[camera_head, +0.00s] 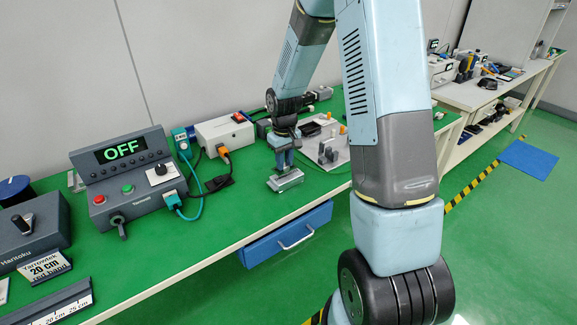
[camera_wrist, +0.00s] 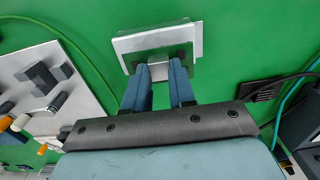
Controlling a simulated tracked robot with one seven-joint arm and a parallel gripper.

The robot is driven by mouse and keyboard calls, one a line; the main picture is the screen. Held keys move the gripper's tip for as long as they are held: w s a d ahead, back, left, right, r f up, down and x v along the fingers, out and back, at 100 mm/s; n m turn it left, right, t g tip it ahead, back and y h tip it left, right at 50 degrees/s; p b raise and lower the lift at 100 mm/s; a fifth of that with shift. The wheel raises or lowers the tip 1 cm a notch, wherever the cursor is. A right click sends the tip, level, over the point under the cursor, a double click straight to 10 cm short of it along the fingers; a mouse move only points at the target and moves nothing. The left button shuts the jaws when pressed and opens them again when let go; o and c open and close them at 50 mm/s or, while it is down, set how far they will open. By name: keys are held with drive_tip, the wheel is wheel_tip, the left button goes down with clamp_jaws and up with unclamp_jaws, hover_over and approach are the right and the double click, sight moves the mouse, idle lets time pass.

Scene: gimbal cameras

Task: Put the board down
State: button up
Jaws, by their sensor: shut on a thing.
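The board, as far as I can tell, is a flat silver-grey piece (camera_head: 287,180) below my gripper (camera_head: 284,160), over the green bench top (camera_head: 235,205) near its front edge. In the wrist view my gripper (camera_wrist: 158,74) has its two blue fingers closed on a small raised silver part of the board (camera_wrist: 150,42). The board looks roughly level. I cannot tell whether it touches the bench or hangs just above it. The fingers hide part of its near side.
A grey panel with blocks and orange-tipped parts (camera_head: 338,158) lies just right of the board. The control box reading OFF (camera_head: 125,155) stands to the left, with a black plug and cables (camera_head: 218,183) between. A blue drawer (camera_head: 290,235) sits below the bench edge.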

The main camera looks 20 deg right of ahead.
drive_tip(key=shift+f, duration=1.2)
drive_tip(key=o, duration=0.9)
drive_tip(key=shift+f, duration=0.1)
